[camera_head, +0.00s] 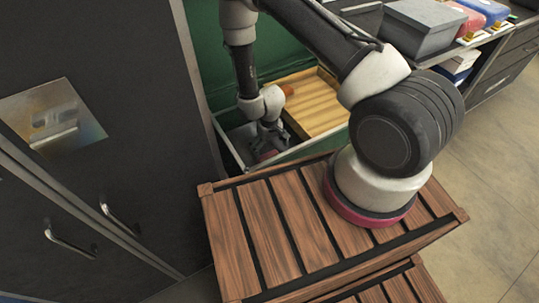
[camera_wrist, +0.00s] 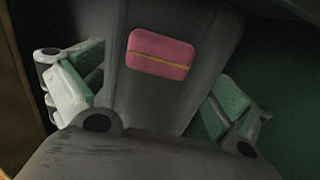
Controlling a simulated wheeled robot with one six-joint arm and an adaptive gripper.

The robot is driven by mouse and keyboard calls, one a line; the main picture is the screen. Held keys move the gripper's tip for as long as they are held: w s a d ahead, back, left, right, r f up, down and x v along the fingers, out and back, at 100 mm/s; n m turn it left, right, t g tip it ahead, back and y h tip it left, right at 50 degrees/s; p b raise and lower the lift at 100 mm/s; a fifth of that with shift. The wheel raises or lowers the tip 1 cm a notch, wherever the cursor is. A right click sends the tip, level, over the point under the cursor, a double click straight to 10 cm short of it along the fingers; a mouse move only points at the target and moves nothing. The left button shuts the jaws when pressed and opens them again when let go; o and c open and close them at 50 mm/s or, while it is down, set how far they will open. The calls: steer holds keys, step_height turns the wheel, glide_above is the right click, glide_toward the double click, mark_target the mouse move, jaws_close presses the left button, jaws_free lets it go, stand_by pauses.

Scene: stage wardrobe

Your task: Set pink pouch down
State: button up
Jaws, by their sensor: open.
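The pink pouch (camera_wrist: 158,54), with a yellow stripe across it, lies on a dark grey surface between the spread fingers of my gripper (camera_wrist: 160,92) in the wrist view. Both fingers, with green pads, stand apart from the pouch on either side. In the head view my gripper (camera_head: 268,136) points down into a grey compartment with a pale rim (camera_head: 229,146). A small part of the pink pouch (camera_head: 266,155) shows just below the fingers there; the rest is hidden by the gripper.
A yellow wooden tray (camera_head: 315,100) lies right of the compartment, with a small orange thing (camera_head: 287,89) at its left edge. A dark cabinet (camera_head: 100,150) with metal handles stands close on the left. A grey box (camera_head: 424,27) and several coloured bags sit on a shelf at right.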

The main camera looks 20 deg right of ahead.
step_height(320, 180, up, 5)
step_height(320, 180, up, 16)
steer(key=t, duration=0.1)
glide_above(270, 157)
steer(key=w+d, duration=0.2)
steer(key=w, duration=0.3)
steer(key=s+d+r+m+t, duration=0.1)
steer(key=d+r, duration=0.1)
steer(key=r, duration=0.6)
steer(key=s+d+r, duration=0.2)
steer(key=r, duration=0.6)
steer(key=s+d+r+t, duration=0.1)
steer(key=s+d+r, duration=0.2)
steer(key=s+r, duration=0.3)
steer(key=s+d+r, duration=0.2)
steer(key=s+r, duration=0.2)
steer(key=r, duration=0.5)
steer(key=s+d+r, duration=0.1)
steer(key=s+r, duration=0.1)
steer(key=s, duration=0.4)
steer(key=s+d+r+m+t, duration=0.1)
steer(key=s+d+r, duration=0.1)
steer(key=s, duration=0.4)
steer(key=shift+r, duration=0.45)
